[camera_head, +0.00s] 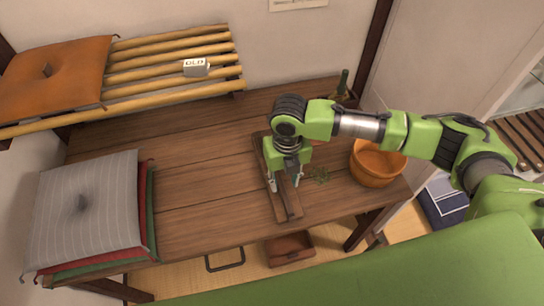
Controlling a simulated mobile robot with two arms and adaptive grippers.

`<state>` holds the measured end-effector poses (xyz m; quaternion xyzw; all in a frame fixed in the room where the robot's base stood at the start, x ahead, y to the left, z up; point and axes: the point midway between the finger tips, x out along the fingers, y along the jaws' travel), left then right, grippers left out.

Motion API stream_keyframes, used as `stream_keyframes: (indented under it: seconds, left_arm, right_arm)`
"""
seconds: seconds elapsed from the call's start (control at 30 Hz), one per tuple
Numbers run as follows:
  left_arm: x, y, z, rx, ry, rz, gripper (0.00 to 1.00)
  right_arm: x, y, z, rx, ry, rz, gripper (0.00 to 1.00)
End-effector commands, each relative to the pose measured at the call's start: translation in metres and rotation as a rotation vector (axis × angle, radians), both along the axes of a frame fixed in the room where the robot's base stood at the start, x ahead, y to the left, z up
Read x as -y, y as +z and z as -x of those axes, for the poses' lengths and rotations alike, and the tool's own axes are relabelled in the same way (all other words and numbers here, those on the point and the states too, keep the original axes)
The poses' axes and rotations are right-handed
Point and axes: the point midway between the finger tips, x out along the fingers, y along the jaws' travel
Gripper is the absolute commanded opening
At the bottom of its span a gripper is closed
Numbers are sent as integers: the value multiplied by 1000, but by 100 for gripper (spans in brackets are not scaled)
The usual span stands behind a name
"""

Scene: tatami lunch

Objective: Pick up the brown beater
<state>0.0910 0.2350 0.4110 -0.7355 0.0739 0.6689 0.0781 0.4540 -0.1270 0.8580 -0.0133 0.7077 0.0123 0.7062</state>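A long, narrow brown object (285,204), which appears to be the brown beater, lies flat on the wooden table (205,170). It runs from the back toward the front edge. My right gripper (284,182) points down over its middle. The fingers are spread apart, one near each side of it. The gripper hides the object's middle, and I cannot tell whether the fingers touch it. My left gripper is not in view.
An orange-brown bowl (374,165) stands on the right, with a small green sprig (320,176) between. A dark green bottle (343,83) is at the back. Stacked cushions (88,205) fill the left end. A slatted shelf (170,63) is behind. The table's middle left is clear.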

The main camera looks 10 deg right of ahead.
Motion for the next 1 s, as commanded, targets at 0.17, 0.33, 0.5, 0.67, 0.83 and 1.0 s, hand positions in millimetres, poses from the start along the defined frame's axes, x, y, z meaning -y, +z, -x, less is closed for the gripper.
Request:
stream_keyframes:
  seconds: [0.17, 0.33, 0.5, 0.67, 0.83, 1.0]
  left_arm:
    - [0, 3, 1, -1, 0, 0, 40]
    - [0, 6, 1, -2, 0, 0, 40]
    - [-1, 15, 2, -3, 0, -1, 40]
    - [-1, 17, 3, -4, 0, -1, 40]
    - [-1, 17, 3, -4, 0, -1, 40]
    - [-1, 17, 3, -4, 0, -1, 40]
  right_arm:
    - [0, -24, 0, 0, -2, 0, 33]
    - [1, -34, -1, 0, -2, -1, 33]
    - [5, -58, -5, -2, -3, 1, 33]
    - [5, -78, -6, 1, -2, 0, 33]
    - [5, -82, -6, 2, 0, -1, 33]
    - [5, -82, -6, 2, -1, -1, 17]
